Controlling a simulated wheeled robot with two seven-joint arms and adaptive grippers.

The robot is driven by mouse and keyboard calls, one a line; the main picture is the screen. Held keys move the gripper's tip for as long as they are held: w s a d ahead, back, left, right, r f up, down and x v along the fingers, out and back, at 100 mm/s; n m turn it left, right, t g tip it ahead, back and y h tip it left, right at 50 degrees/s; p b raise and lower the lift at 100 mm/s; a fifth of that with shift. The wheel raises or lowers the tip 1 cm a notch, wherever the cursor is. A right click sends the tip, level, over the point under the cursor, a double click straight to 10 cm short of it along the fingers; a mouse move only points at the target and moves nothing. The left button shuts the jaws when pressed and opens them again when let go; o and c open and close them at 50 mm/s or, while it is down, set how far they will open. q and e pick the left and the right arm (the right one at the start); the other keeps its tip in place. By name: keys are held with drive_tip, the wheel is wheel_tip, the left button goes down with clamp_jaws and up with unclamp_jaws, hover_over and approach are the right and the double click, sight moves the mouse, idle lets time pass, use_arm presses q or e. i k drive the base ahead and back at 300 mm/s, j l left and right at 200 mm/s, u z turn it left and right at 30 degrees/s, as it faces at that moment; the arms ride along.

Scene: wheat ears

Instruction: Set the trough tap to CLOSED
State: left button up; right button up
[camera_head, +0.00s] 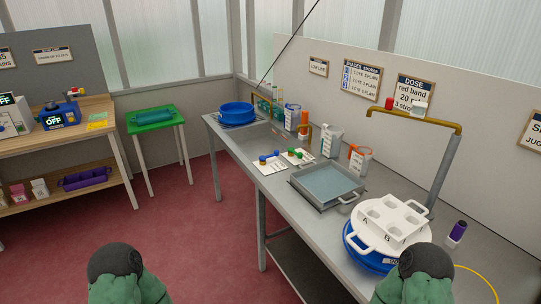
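A brass pipe (428,120) on a grey post (444,170) stands at the back right of the long grey bench. A small red part (390,103) and a pale tag or plate (420,107) sit on top of it. These look like the tap, but its setting is too small to read. A grey metal trough (352,196) with water in it sits on the bench, left of the post. Two green, dark-capped parts of my arms show at the bottom edge. Neither gripper is in view.
A white holder (377,238) marked A and B stands on a blue round tub (350,238) in front of the post. A purple-topped item (458,231) is to its right. Blue basins (237,113), bottles and cards stand farther back. Red floor is open at left.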

sight(276, 152)
drive_tip(key=i+j, duration=0.25)
drive_tip(key=i, duration=0.2)
drive_tip(key=i+j+u, duration=0.1)
drive_tip(key=i, duration=0.4)
drive_tip(key=i+j, duration=0.3)
drive_tip(key=i, duration=0.15)
drive_tip(key=i+j+u, duration=0.1)
drive_tip(key=i, duration=0.4)
drive_tip(key=i+j, duration=0.25)
drive_tip(key=i, duration=0.2)
